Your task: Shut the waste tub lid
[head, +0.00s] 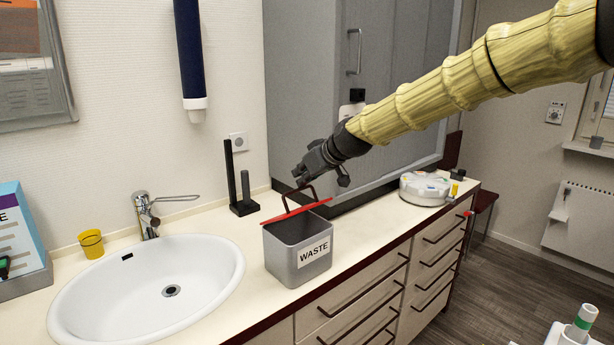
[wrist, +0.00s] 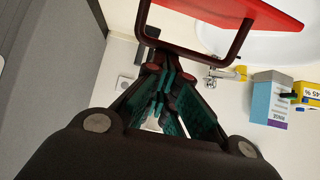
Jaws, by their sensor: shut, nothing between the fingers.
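The grey waste tub (head: 282,262) stands on the counter right of the sink, with a white WASTE label on its front. Its red lid (head: 297,211) is seen nearly edge-on, tilted up over the rim, and the tub's dark inside shows below it. A dark loop handle (head: 312,190) rises from the lid. In the wrist view the red lid (wrist: 262,14) and the handle (wrist: 190,50) are at the top. My gripper (head: 299,181) is shut and empty, close by the handle; I cannot tell whether they touch. Its fingers also show in the wrist view (wrist: 160,75).
The sink (head: 150,285) with its tap (head: 147,215) lies to the left. A black stand (head: 240,190) is behind the tub. A grey cabinet (head: 310,100) rises at the back right. A white round organizer (head: 425,188) sits farther right, with bare counter between.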

